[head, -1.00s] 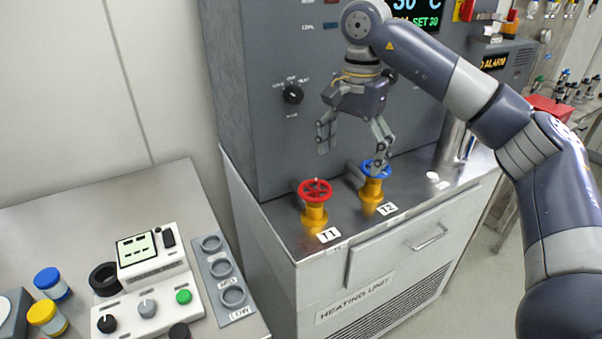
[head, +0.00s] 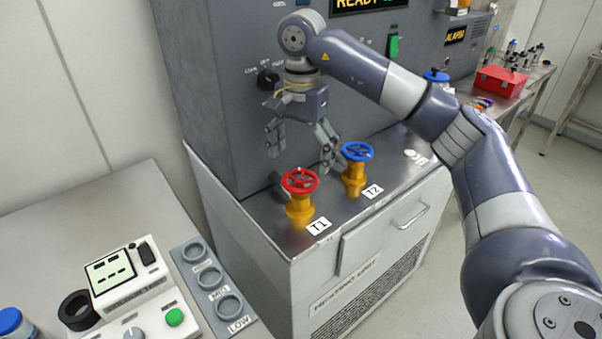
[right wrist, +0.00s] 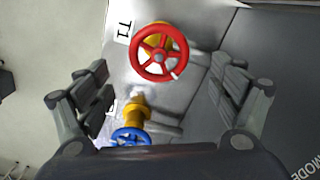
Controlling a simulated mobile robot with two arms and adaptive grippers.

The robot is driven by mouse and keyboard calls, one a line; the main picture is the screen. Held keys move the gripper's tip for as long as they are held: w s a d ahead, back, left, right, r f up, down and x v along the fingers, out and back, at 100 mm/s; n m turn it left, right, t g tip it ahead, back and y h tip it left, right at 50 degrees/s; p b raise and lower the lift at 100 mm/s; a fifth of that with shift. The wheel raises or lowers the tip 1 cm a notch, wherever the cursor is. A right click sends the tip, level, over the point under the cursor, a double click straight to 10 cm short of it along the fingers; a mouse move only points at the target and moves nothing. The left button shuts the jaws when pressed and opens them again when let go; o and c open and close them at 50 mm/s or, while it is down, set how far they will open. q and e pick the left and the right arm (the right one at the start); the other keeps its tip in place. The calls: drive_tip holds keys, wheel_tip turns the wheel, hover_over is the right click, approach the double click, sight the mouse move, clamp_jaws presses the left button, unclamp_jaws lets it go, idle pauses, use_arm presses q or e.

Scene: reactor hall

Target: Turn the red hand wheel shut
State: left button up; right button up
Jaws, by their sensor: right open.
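The red hand wheel (head: 300,181) sits on a yellow valve body labelled T1, on the steel top of the heating unit. My right gripper (head: 301,160) is open and empty, above and just behind the red wheel in the head view. In the right wrist view the red wheel (right wrist: 159,53) lies beyond the gap between the open fingers (right wrist: 165,95), with a small white mark on its rim. No contact with the wheel shows. My left gripper is not in view.
A blue hand wheel (head: 357,151) on a yellow valve labelled T2 stands close to the right of the red one. The grey cabinet (head: 215,90) rises behind both. A side table with a control box (head: 128,275) and a grey holder (head: 213,290) is at lower left.

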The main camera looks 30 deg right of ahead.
sight(302, 176)
wheel_tip(302, 176, down, 4)
drive_tip(key=shift+d+f, duration=0.1)
drive_tip(key=shift+f, duration=0.05)
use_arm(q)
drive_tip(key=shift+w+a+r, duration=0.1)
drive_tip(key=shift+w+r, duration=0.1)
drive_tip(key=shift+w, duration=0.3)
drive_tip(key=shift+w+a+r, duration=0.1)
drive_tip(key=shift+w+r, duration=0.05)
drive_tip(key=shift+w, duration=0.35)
use_arm(e)
drive_tip(key=shift+c, duration=0.5)
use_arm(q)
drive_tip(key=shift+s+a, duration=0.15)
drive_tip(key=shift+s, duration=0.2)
use_arm(e)
drive_tip(key=c, duration=1)
